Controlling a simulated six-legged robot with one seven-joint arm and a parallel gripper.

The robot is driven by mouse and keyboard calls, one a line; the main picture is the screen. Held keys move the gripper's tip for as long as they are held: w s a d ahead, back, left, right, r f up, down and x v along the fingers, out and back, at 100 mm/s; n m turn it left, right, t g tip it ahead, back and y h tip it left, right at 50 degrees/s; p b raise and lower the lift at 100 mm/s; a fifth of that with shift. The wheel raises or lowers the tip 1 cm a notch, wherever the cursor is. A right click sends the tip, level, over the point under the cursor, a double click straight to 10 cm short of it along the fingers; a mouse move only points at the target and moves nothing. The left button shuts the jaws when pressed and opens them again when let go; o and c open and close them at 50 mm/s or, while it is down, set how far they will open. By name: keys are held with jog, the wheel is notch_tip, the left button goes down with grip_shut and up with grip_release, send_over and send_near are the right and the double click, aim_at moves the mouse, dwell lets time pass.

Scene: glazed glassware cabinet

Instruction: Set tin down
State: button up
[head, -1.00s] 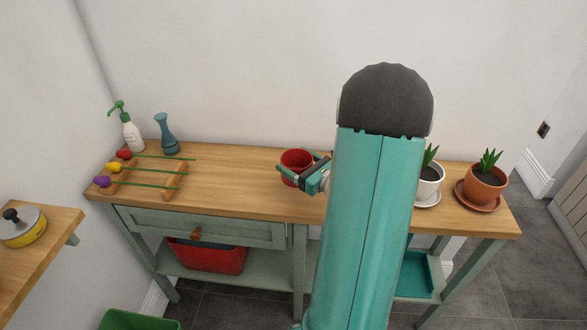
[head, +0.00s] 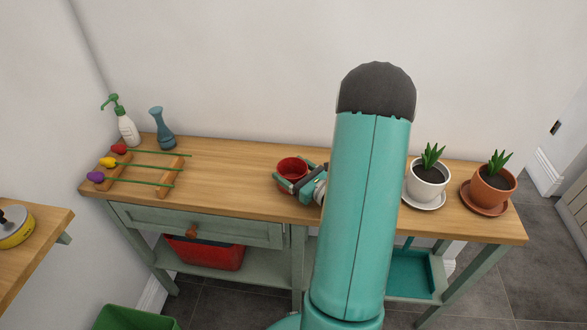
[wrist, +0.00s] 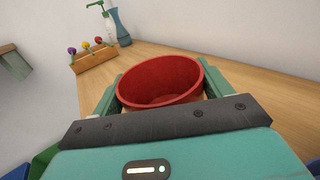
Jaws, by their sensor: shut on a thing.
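The tin is a red, open-topped, empty-looking cup (head: 291,172) at the middle of the wooden bench top. It also shows in the wrist view (wrist: 160,82), upright or slightly tilted, with its mouth facing up. My gripper (head: 294,181) is shut on the tin, with one finger on each side of it. The tin is at or just above the bench top (head: 235,180); its base is hidden, so I cannot tell whether it touches. My teal arm covers part of the bench to the right of the tin.
A wooden rack (head: 165,186) with green sticks, a spray bottle (head: 127,128) and a blue vase (head: 163,130) stand at the left. A white-potted plant (head: 428,180) and a terracotta-potted plant (head: 493,182) stand at the right. Bench between rack and tin is clear.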

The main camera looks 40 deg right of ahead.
jog(key=shift+s+a, duration=0.1)
jog(key=shift+a, duration=0.05)
jog(key=shift+f, duration=0.1)
jog(key=o, duration=1)
